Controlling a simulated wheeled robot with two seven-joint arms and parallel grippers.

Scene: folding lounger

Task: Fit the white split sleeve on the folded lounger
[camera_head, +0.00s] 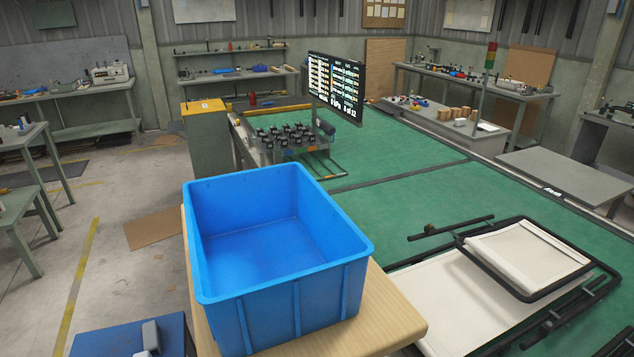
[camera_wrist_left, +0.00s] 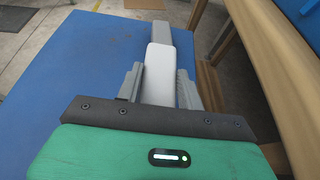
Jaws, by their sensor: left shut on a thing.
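The folded lounger (camera_head: 525,255), with a black tube frame and cream fabric, lies flat on the green-topped table at the right of the head view. My left gripper (camera_wrist_left: 159,85) has its two grey fingers shut on a smooth white piece, which I take to be the white split sleeve (camera_wrist_left: 159,65). The piece is over the blue surface, and its near end is hidden by the gripper. Its split does not show. A grey block (camera_wrist_left: 147,30) is just beyond it; the same block shows at the head view's bottom left (camera_head: 151,334). My right gripper is not in view.
A large empty blue bin (camera_head: 270,230) stands on a wooden stand (camera_head: 395,315), between the blue surface (camera_head: 100,342) and the lounger. A rack of dark parts (camera_head: 290,140) and a screen (camera_head: 336,88) stand farther back. The green tabletop (camera_head: 400,145) is largely clear behind the lounger.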

